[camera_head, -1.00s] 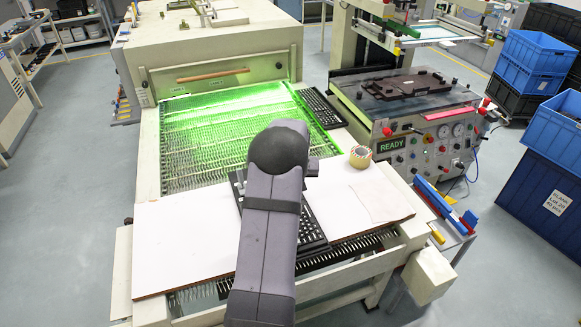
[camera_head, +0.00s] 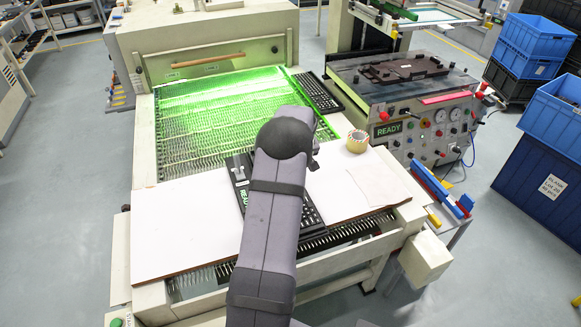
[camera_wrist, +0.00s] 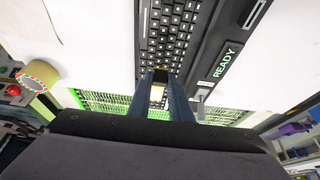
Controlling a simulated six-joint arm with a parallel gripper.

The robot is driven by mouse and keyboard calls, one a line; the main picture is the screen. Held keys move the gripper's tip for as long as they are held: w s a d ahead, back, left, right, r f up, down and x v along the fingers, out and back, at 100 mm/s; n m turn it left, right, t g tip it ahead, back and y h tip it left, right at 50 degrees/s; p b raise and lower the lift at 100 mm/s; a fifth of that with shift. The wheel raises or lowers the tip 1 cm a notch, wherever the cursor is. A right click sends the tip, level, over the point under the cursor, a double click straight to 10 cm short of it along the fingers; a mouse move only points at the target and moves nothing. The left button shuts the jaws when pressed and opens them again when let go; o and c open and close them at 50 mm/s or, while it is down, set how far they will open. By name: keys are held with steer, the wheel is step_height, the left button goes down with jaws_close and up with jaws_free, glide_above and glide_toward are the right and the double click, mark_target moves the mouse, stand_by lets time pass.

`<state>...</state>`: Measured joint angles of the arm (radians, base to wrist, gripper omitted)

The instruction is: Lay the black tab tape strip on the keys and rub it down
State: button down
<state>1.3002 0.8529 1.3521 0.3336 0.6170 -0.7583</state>
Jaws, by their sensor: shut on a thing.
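A black keyboard (camera_wrist: 173,30) lies on the white board, its keys facing up. In the head view its left part (camera_head: 237,168) shows beside my arm, which hides its middle. A black panel marked READY (camera_wrist: 224,62) runs along its side. My gripper (camera_wrist: 160,82) is over the keyboard's edge in the wrist view, its two fingers close together on a small dark piece, which I take as the black tab tape strip (camera_wrist: 160,75). A pale tan patch shows between the fingers. I cannot tell whether the strip touches the keys. The gripper is hidden in the head view.
A tape roll (camera_head: 357,141) stands on the white board (camera_head: 180,230), right of my arm, near a pale sheet (camera_head: 379,186). Another keyboard (camera_head: 318,92) lies beside the green-lit mesh belt (camera_head: 200,120). The board's left side is clear.

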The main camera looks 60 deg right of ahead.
steer(key=shift+f+b, duration=0.95)
steer(key=shift+f, duration=1.05)
step_height(320, 180, down, 3)
steer(key=b, duration=0.3)
steer(key=shift+r, duration=0.1)
steer(key=shift+f+b, duration=0.3)
steer(key=shift+f, duration=0.05)
steer(key=c, duration=1.5)
jaws_free()
steer(key=shift+c, duration=0.2)
steer(key=shift+r, duration=0.15)
step_height(320, 180, up, 7)
steer(key=p, duration=0.3)
steer(key=shift+p, duration=0.4)
